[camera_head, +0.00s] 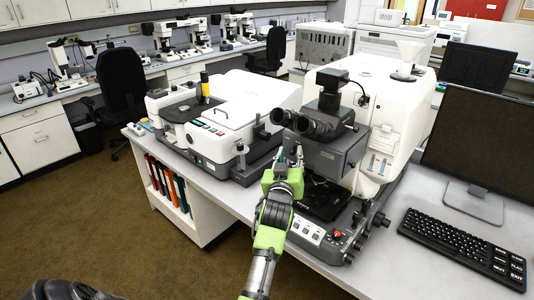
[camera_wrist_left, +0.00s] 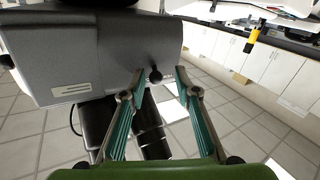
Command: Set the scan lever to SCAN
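The microscope (camera_head: 385,100) is a large white and dark grey instrument with black eyepieces, standing on the bench. In the left wrist view, a small lever with a black ball knob (camera_wrist_left: 155,76) sticks out from the lower edge of its grey housing (camera_wrist_left: 130,50). My left gripper (camera_head: 291,156) is at the left side of the grey housing, below the eyepieces. In the left wrist view, the fingers of my left gripper (camera_wrist_left: 159,73) are apart, one on each side of the knob, with gaps visible. The head view hides the lever behind the gripper. No SCAN marking is readable. My right gripper is not in view.
A white boxy instrument (camera_head: 240,110) stands close on the left of the bench. The black stage (camera_head: 322,200) and a control panel (camera_head: 315,236) lie below the housing. A keyboard (camera_head: 465,245) and monitor (camera_head: 480,135) are at the right.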

